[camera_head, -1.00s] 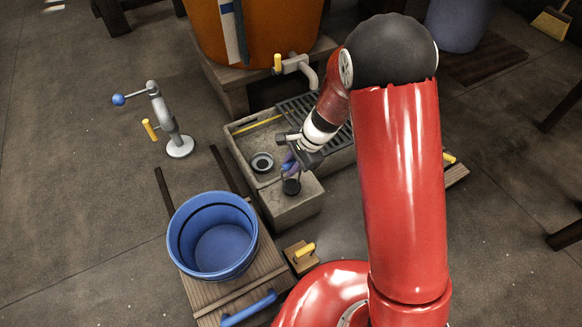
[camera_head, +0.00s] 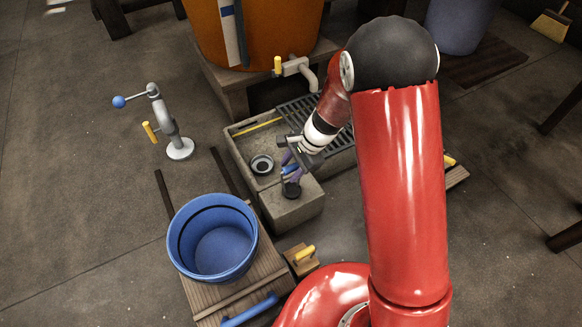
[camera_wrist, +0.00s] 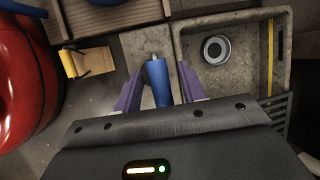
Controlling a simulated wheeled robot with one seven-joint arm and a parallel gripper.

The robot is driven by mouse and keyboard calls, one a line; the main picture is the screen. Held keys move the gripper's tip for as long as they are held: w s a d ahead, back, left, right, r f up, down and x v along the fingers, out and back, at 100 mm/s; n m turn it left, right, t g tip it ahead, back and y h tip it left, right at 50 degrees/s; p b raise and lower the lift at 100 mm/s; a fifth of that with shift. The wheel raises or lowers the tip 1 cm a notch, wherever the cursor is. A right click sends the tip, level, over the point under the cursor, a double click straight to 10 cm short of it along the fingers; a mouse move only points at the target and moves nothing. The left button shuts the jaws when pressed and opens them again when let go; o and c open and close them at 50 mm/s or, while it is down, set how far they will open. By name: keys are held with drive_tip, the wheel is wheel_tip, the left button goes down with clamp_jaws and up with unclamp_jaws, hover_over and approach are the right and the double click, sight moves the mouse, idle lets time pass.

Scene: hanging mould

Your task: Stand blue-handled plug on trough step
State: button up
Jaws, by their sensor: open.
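The blue-handled plug's handle (camera_head: 290,170) shows between my gripper's parted purple fingers, and a dark disc (camera_head: 291,189) sits below it on the trough step (camera_head: 292,208). In the wrist view, the blue handle (camera_wrist: 157,82) with a grey tip lies between the two fingers, with a visible gap on each side. My gripper (camera_head: 290,168) is open around the handle, and its fingers also show in the wrist view (camera_wrist: 158,70). I cannot tell the plug's exact tilt. The trough (camera_head: 239,150) has a round drain (camera_head: 262,164) beside the step.
A blue bucket (camera_head: 212,238) stands on a wooden board at front left. A yellow-handled wooden block (camera_head: 303,255) is near the step. A grey grate (camera_head: 300,108) covers part of the trough. A grey post with a blue knob (camera_head: 170,125) stands left; the floor there is free.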

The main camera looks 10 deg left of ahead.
drive_tip(key=p+v, duration=0.2)
drive_tip(key=v, duration=0.9)
drive_tip(key=shift+d+r+p, duration=0.15)
drive_tip(key=shift+r+p, duration=0.1)
drive_tip(key=shift+p, duration=0.1)
drive_tip(key=s+d+r+n+t, duration=0.1)
drive_tip(key=s+d+r+n, duration=0.1)
drive_tip(key=r, duration=0.3)
drive_tip(key=s+d+r+n+t, duration=0.1)
drive_tip(key=s+d+r, duration=0.1)
drive_tip(key=d+r, duration=0.15)
drive_tip(key=s+d+r+n+t+h, duration=0.2)
drive_tip(key=s+d+r, duration=0.3)
drive_tip(key=s, duration=0.3)
drive_tip(key=s+d+r+n+t+h, duration=0.2)
drive_tip(key=s+d+r+n, duration=0.3)
drive_tip(key=s+d+r, duration=0.1)
drive_tip(key=shift+s+d+r+t+h, duration=0.35)
drive_tip(key=shift+s+d, duration=0.2)
drive_tip(key=shift+s, duration=0.55)
